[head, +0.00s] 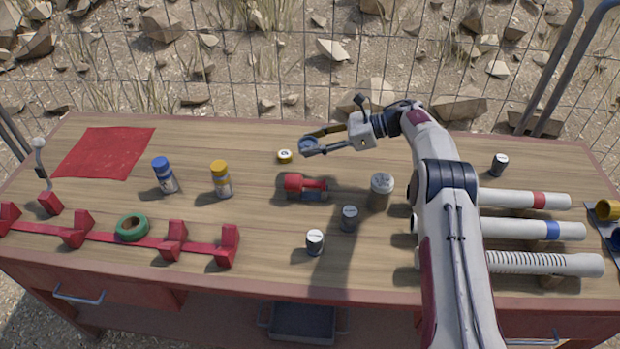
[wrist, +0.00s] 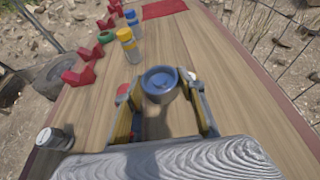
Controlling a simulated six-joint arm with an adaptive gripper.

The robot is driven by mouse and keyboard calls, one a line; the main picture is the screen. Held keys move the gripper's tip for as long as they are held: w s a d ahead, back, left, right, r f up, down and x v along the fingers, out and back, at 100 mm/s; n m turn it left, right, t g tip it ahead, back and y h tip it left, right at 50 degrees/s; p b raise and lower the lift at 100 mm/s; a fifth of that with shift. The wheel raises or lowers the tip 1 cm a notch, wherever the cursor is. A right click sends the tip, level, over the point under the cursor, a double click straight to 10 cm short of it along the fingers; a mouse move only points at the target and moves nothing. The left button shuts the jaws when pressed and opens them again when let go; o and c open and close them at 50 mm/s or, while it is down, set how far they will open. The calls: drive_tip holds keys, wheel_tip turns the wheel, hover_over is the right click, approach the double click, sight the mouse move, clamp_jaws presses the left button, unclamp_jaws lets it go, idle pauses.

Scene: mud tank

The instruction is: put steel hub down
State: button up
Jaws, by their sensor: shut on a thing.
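The steel hub (wrist: 160,82) is a round blue-grey ring with a hollow centre. It sits between the two fingers of my gripper (wrist: 165,105) in the wrist view, and the gripper is shut on it. In the head view the hub (head: 309,142) shows at the tip of my gripper (head: 312,146), over the far middle of the wooden bench (head: 250,255). It appears held above the bench top, but the exact gap cannot be told. The fingers hide part of its sides.
A small yellow-rimmed disc (head: 285,156) and a red tool (head: 305,186) lie close to the hub. Several grey canisters (head: 349,217) stand nearer. Blue-capped (head: 165,178) and yellow-capped (head: 221,180) bottles stand left. A red cloth (head: 105,152) lies far left. White tubes (head: 535,230) lie right.

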hover_over(314, 175)
drive_tip(key=shift+a+f, duration=0.1)
drive_tip(key=shift+f, duration=2.65)
drive_tip(key=shift+f, duration=1.85)
drive_tip(key=shift+f, duration=0.15)
drive_tip(key=o, duration=1.4)
drive_tip(key=shift+o, duration=0.2)
drive_tip(key=v, duration=1.2)
